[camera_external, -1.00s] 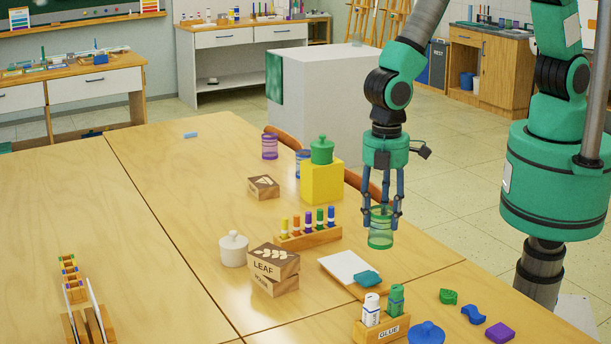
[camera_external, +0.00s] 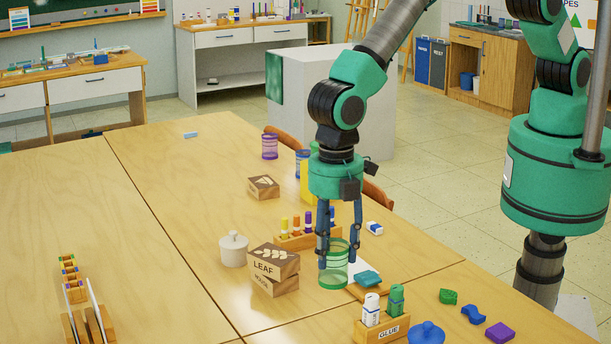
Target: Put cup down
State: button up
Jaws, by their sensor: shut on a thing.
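The cup is a see-through green cup (camera_external: 333,276), upright near the middle of the table (camera_external: 180,215). My gripper (camera_external: 338,256) points straight down and is shut on the cup, with a finger at each side of it.
The glue holder (camera_external: 382,330), with a white and a green bottle, stands close in front. A rack of coloured markers (camera_external: 290,241) is behind the gripper. A white lidded pot (camera_external: 233,250) stands at left. The table's left part is mostly clear.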

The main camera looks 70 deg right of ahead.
jog(key=a+n, duration=0.4)
jog(key=a, duration=0.6)
jog(key=shift+w+p, duration=0.15)
jog(key=shift+p, duration=0.25)
jog(key=shift+a+f, duration=0.1)
jog(key=shift+f, duration=0.05)
notch_tip(320, 180, down, 6)
dwell(0.3)
jog(key=shift+f, duration=0.2)
jog(key=shift+f+b, duration=0.3)
jog(key=shift+f, duration=1.45)
jog(key=shift+f, duration=0.2)
jog(key=o, duration=1)
